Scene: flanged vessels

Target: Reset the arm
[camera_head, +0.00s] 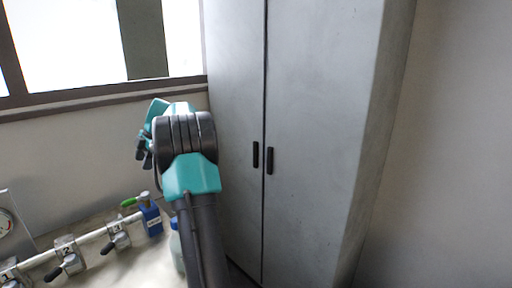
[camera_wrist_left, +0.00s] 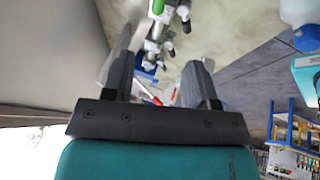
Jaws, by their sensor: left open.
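My left arm rises through the middle of the head view, dark grey with teal joints. Its gripper (camera_head: 143,155) is partly hidden behind the wrist and points left, in front of the wall under the window. In the left wrist view the two dark fingers of my left gripper (camera_wrist_left: 160,75) stand apart with nothing between them. Beyond them a pipe with valves (camera_wrist_left: 157,35) shows farther off, not touched. My right gripper is not in view.
A pipe with several numbered valves (camera_head: 66,256) runs along the lower left, ending near a blue block (camera_head: 152,220) and a green handle (camera_head: 129,202). A bottle (camera_head: 177,247) stands beside my arm. A tall grey cabinet (camera_head: 310,120) fills the middle. A blue rack (camera_wrist_left: 290,125) shows in the wrist view.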

